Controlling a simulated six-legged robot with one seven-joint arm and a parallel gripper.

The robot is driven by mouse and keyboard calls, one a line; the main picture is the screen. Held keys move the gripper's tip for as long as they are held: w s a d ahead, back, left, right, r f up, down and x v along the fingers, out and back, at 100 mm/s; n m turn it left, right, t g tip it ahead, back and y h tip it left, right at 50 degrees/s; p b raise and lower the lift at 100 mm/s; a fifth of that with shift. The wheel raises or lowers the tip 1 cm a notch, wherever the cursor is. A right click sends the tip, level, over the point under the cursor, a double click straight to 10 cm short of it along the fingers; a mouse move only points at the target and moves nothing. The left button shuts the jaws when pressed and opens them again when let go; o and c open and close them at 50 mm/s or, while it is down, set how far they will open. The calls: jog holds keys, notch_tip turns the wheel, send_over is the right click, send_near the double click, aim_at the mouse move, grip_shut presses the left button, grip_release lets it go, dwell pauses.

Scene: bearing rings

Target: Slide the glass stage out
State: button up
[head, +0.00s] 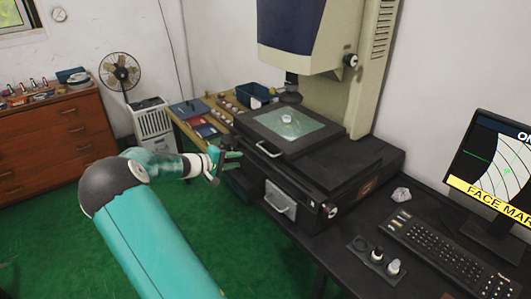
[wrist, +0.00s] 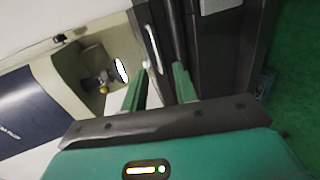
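The glass stage (head: 325,128) is a dark frame with a clear pane, on top of the black base of a tall measuring machine. A small ring-like part (head: 287,119) rests on the pane. A pale bar handle (head: 268,151) is on the stage's front edge. My gripper (head: 235,160) is left of the handle, apart from it in the head view. In the wrist view my gripper (wrist: 161,80) shows two green fingers spread apart with nothing held. The handle (wrist: 153,50) shows there just beyond the fingertips, nearer the left finger.
A second handle (head: 279,200) is on a pale panel lower on the machine's front. A side table with trays (head: 205,130) is behind my gripper. Green floor lies open at left.

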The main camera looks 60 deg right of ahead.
aim_at(266, 152)
jog(key=shift+h, duration=0.5)
jog(key=x, duration=1.5)
jog(key=shift+w+d, duration=0.25)
jog(key=shift+d, duration=0.2)
jog(key=shift+c, duration=0.4)
grip_shut()
